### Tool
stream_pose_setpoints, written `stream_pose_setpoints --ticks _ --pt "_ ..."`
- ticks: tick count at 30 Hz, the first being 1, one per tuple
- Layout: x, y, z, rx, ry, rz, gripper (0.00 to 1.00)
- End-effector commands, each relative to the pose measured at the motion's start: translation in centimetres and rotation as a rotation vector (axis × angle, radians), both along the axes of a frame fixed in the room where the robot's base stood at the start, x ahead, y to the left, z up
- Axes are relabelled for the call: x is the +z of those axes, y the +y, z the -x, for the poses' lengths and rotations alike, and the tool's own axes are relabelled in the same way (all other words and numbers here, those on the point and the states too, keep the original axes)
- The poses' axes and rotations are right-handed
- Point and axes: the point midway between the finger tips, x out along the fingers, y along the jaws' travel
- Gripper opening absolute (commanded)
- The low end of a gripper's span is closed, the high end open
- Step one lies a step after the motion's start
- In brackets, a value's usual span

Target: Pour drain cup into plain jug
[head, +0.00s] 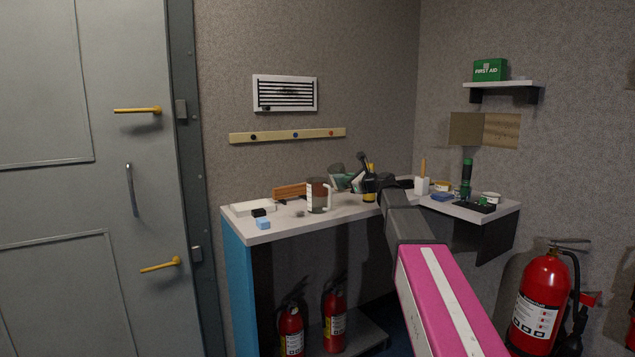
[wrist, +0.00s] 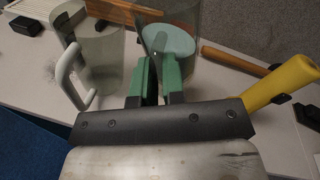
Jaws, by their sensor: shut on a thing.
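My gripper (wrist: 152,82) has green fingers, shut on the drain cup (wrist: 186,20), a clear vessel with a pale teal disc of content or base inside. The plain jug (wrist: 100,62) is see-through with a pale handle and stands upright to the left of the cup in the wrist view. In the head view the jug (head: 318,196) stands on the bench, and my gripper (head: 347,181) is just right of it. There the cup is hard to make out, so its tilt and height cannot be told.
The bench (head: 345,207) also holds a white tray (head: 253,207), a black block (head: 259,212), a blue block (head: 263,223) and a wooden rack (head: 290,191). A yellow handle (wrist: 285,80) lies close right of my gripper. Fire extinguishers (head: 334,318) stand below.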

Motion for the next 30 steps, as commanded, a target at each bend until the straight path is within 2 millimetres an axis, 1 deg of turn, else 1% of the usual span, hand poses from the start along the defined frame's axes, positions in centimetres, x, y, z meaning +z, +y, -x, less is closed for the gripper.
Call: stream_pose_setpoints --ticks 9,30 --pt "2.4 1.0 0.7 -0.003 -0.089 0.127 0.00" --pt "3.7 1.6 1.1 -0.013 -0.146 0.202 0.00"
